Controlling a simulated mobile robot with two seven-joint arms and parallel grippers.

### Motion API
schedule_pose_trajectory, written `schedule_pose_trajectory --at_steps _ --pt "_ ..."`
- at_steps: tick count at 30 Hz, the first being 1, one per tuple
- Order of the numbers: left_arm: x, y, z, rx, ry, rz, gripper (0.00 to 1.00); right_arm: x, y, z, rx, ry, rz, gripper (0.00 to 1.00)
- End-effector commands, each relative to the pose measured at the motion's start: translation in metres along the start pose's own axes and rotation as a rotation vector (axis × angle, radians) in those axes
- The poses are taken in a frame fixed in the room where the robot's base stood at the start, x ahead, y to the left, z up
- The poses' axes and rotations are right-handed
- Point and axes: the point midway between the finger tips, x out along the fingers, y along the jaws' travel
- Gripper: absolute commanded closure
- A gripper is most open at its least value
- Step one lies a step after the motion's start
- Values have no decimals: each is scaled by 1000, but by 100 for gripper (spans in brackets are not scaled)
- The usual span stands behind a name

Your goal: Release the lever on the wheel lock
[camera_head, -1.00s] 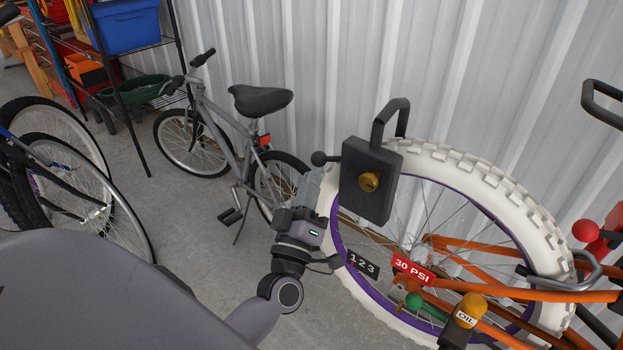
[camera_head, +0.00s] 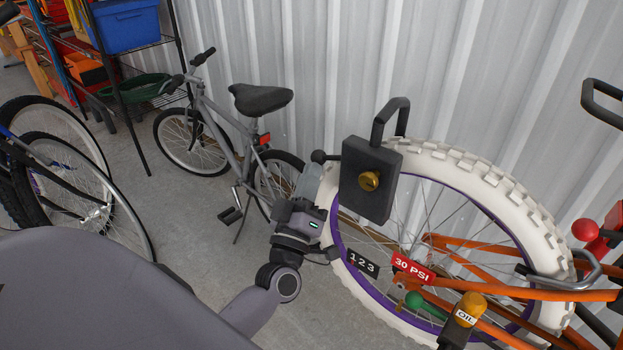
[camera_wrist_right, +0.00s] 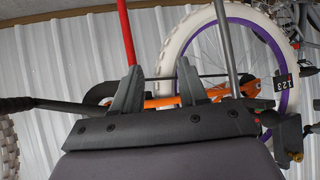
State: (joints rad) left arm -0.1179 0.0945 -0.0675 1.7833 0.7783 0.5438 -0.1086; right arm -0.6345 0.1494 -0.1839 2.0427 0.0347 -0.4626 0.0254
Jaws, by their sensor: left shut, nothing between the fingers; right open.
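The wheel lock (camera_head: 370,185) is a black box with a brass knob and a black shackle, set on the white tyre. Its lever (camera_head: 318,156), a short arm with a black ball end, sticks out to the left from its upper side. My left gripper (camera_head: 310,176) is shut and empty just below the ball; I cannot tell whether it touches the lever. In the right wrist view the lock (camera_wrist_right: 286,132) shows at the right. My right gripper (camera_wrist_right: 157,80) is open, its fingers apart with nothing held, and is out of the head view.
The wheel (camera_head: 335,245) has a purple rim and belongs to an orange frame (camera_head: 480,285) with red and green knobs. A grey bicycle (camera_head: 225,140) stands behind my left gripper. A corrugated wall (camera_head: 330,60) closes the back.

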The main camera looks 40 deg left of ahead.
Motion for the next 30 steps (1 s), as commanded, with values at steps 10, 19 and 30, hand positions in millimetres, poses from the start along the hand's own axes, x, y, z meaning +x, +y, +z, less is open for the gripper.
schedule_pose_trajectory --at_steps 10,19,30 --pt "5 -1 -6 95 0 66 100 -1 0 -1 -3 -1 0 57" --pt "14 0 -20 308 0 215 100 -4 0 -5 -5 -1 0 57" --pt "25 7 -36 574 0 401 100 -13 0 -16 -4 -1 0 57"
